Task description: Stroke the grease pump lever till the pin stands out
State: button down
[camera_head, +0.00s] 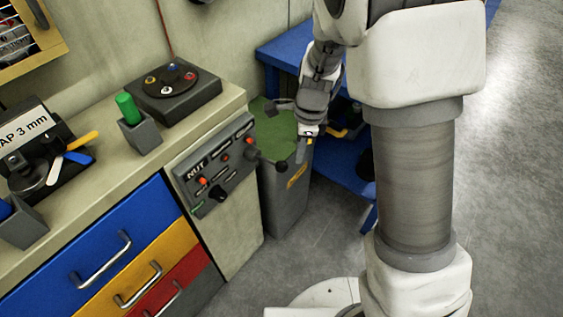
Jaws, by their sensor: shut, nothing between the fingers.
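I cannot make out a grease pump or its indicator pin with certainty. A grey control panel (214,163) marked "NUT" is on the end of the bench, with red buttons, a black knob (218,193) and a short lever with a dark ball end (282,166) sticking out to the right. Whether this lever is the pump's is unclear.
The bench top holds a green-handled tool in a block (140,130), a black round fixture (174,92) and a gauge stand (45,150). Drawers with handles (100,258) face the aisle. A blue shelf (335,170) stands behind the bin. Grey floor is clear to the right.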

notch_tip(320, 180, up, 12)
jog(key=d+p, duration=0.1)
jog(key=p, duration=0.1)
jog(key=shift+d+p, duration=0.15)
jog(key=shift+p, duration=0.15)
dwell(1.1)
jog(key=s+d+r+n+t+p, duration=0.2)
jog(key=s+d+r+n+p, duration=0.1)
jog(key=s+r+n, duration=0.6)
jog(key=s+d+r+n+t+h+p, duration=0.1)
jog(key=s+d+r+n+t+p, duration=0.2)
jog(key=s+r+n, duration=0.6)
jog(key=shift+s+d+r+t+p, duration=0.3)
jog(key=shift+d+r, duration=0.25)
jog(key=shift+d, duration=0.65)
jog(key=shift+a+n, duration=0.15)
jog(key=shift+n, duration=0.15)
